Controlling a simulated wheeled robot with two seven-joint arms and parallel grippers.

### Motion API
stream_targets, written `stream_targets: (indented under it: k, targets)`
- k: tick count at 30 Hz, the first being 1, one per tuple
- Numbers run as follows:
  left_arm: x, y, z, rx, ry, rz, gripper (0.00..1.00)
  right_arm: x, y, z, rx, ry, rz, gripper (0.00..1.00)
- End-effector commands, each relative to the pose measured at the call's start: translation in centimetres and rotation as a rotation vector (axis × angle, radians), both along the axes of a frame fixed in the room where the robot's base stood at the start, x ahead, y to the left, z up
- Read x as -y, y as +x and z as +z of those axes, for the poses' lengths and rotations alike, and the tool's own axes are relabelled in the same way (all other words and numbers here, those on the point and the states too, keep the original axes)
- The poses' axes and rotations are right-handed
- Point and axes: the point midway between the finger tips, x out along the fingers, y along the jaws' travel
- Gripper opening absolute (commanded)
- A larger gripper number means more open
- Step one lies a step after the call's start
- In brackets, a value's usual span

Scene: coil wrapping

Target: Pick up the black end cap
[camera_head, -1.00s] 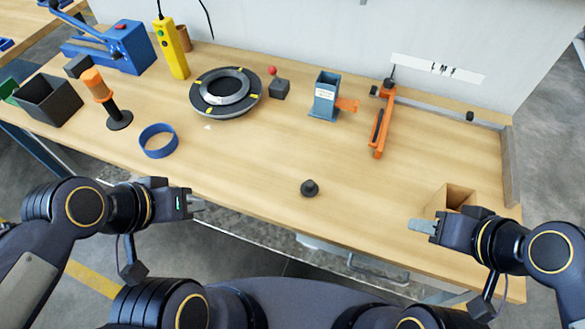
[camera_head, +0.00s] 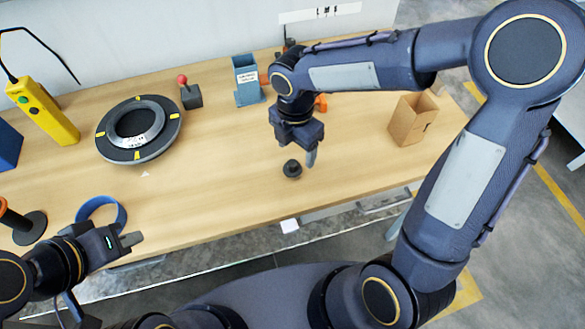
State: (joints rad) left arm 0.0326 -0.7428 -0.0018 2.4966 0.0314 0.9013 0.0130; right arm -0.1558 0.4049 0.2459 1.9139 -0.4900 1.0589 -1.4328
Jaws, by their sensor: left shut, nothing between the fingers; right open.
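The black end cap (camera_head: 292,169) is a small dark knobbed piece standing on the wooden table (camera_head: 215,185), near its front edge. My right gripper (camera_head: 312,158) points down just to the right of the cap and a little above it. It is open and holds nothing; the cap looks apart from the fingers, though the exact gap is hard to tell. My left gripper (camera_head: 131,240) is at the lower left, in front of the table edge, near the blue ring. It is shut and empty.
A blue ring (camera_head: 101,213) lies at the left front. A black coil disc (camera_head: 138,130), yellow control box (camera_head: 42,112), red-knobbed block (camera_head: 190,93) and blue holder (camera_head: 247,82) stand behind. An open cardboard box (camera_head: 412,119) is at right. Table around the cap is clear.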

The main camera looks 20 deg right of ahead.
Motion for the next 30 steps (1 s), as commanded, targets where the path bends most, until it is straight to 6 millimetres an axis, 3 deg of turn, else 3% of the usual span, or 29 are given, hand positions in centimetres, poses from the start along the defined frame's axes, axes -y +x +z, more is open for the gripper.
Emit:
stream_targets:
  k: [16,25,30]
  targets:
    - [0.0,0.0,0.4,0.0,0.0,0.0,0.0,-0.8,0.1,-6.9,-0.006,-0.002,0.006,0.67]
    - [0.0,0.0,0.4,0.0,0.0,0.0,0.0,-0.8,0.2,-7.5,-0.002,-0.001,0.004,0.67]
    - [0.0,0.0,0.4,0.0,0.0,0.0,0.0,-0.8,0.2,-7.5,-0.002,-0.001,0.004,0.46]
